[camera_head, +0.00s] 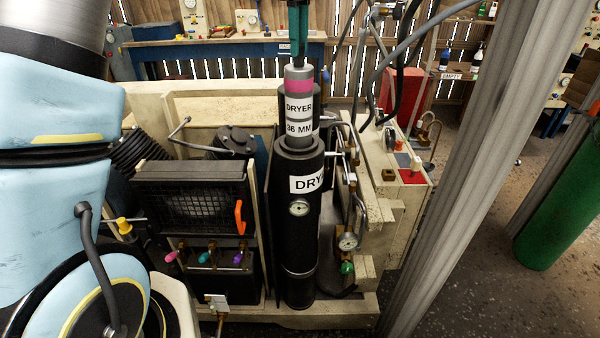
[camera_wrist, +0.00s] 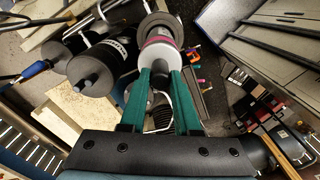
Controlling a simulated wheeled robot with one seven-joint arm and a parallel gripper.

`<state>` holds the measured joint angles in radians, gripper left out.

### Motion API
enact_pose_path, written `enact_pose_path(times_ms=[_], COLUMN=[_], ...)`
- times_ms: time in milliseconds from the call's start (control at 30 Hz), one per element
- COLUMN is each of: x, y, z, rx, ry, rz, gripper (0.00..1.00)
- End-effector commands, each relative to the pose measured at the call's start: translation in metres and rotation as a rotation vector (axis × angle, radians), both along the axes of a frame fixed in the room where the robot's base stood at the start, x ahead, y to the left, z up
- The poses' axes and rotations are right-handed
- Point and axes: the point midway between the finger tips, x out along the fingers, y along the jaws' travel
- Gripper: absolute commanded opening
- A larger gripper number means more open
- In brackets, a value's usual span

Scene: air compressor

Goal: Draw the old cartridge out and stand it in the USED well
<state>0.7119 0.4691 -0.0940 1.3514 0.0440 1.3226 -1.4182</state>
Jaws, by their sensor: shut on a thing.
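I cannot make out a USED well.
Pipes and gauges (camera_head: 348,241) stand close on the housing's right. A grille panel (camera_head: 195,205) with an orange handle (camera_head: 239,217) is on its left. A ledge with a red patch (camera_head: 411,177) lies at right. A grey post (camera_head: 480,130) and green cylinder (camera_head: 560,200) stand further right.

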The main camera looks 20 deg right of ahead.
Motion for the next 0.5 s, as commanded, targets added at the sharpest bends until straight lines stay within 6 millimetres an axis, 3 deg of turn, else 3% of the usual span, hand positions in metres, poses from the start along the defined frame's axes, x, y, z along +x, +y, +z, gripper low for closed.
enact_pose_path(times_ms=[500], x=[0.000], y=[-0.001], z=[0.034], rx=[-0.002], ry=[-0.002], rz=[-0.001], gripper=[0.00])
